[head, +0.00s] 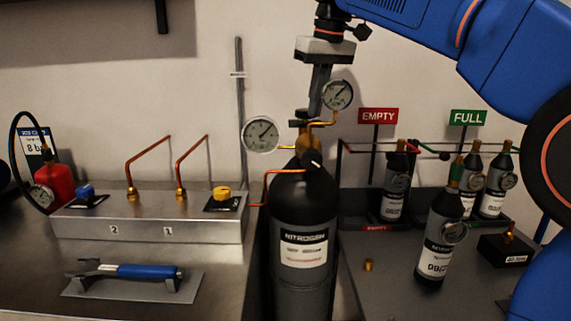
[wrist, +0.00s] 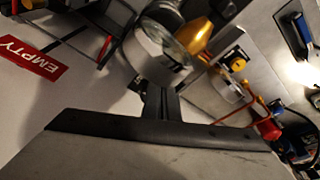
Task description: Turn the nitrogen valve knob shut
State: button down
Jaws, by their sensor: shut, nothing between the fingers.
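The black nitrogen cylinder (head: 304,215) stands upright in the middle of the head view, with a "NITROGEN" label on its front. A black knob with a pale mark (head: 311,160) sits at the front of its brass valve (head: 300,135). My gripper (head: 316,112) points down with its fingers shut and empty. In the head view it overlaps the top of the valve, above the knob; contact cannot be told. In the wrist view the shut fingers (wrist: 161,103) point at a round gauge (wrist: 162,55) and a brass part (wrist: 207,45). I cannot make out the knob there.
Two dial gauges (head: 261,134) (head: 338,95) flank the valve closely, with copper pipes around it. A metal manifold box (head: 150,217) and a blue-handled wrench (head: 140,271) are on the left. Small bottles stand at right near the EMPTY (head: 378,116) and FULL (head: 468,117) signs.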

jog(key=shift+s+d+r, duration=0.15)
jog(key=shift+s, duration=0.1)
jog(key=shift+w+a+v, duration=0.1)
jog(key=shift+w+v, duration=0.1)
jog(key=shift+v, duration=0.75)
jog(key=shift+w+a+v, duration=0.15)
jog(key=shift+w+v, duration=0.05)
jog(key=shift+v, duration=0.75)
jog(key=shift+w+a+v, duration=0.1)
jog(key=shift+w+v, duration=0.1)
jog(key=shift+v, duration=0.7)
jog(key=shift+r, duration=0.2)
